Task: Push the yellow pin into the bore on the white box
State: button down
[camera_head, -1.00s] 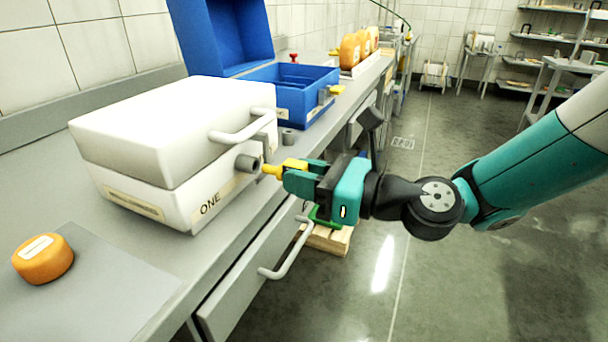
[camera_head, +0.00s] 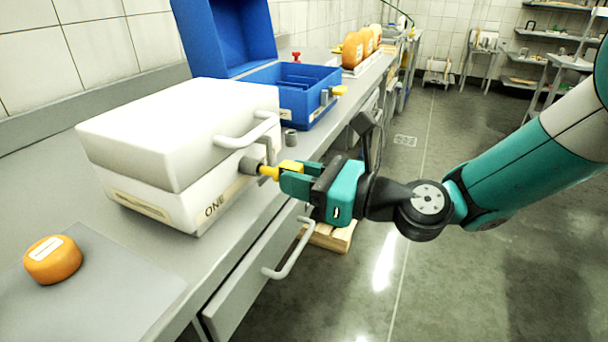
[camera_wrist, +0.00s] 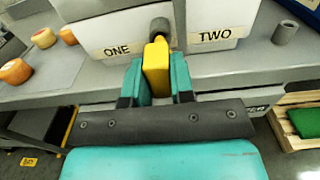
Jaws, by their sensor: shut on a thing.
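The white box (camera_head: 165,125) stands on the grey counter with its lid down. Its label reads ONE, and a grey cylindrical bore (camera_head: 249,165) sticks out from its front. My gripper (camera_head: 291,176) is shut on the yellow pin (camera_head: 270,173), in front of the bore. The pin's thin end points at the bore and its tip is at the bore's mouth; I cannot tell how far inside it is. In the wrist view, the yellow pin (camera_wrist: 156,68) sits between my fingers, lined up with the dark bore (camera_wrist: 160,27).
A blue box (camera_head: 310,105) with its lid open stands behind, with another yellow pin (camera_head: 340,90) at its front. A small grey cylinder (camera_head: 290,138) stands on the counter. An orange cheese wheel (camera_head: 52,260) lies at front left. A drawer handle (camera_head: 290,250) sticks out below.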

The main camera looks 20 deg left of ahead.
jog(key=shift+a+r+p, duration=0.1)
jog(key=shift+a+p, duration=1.1)
jog(key=shift+a, duration=0.25)
jog(key=c, duration=0.9)
grip_release()
jog(key=shift+w, duration=0.1)
jog(key=s+d+b, duration=0.1)
jog(key=d+b, duration=1.2)
jog(key=d, duration=0.4)
jog(key=shift+s, duration=0.2)
jog(key=shift+d, duration=0.1)
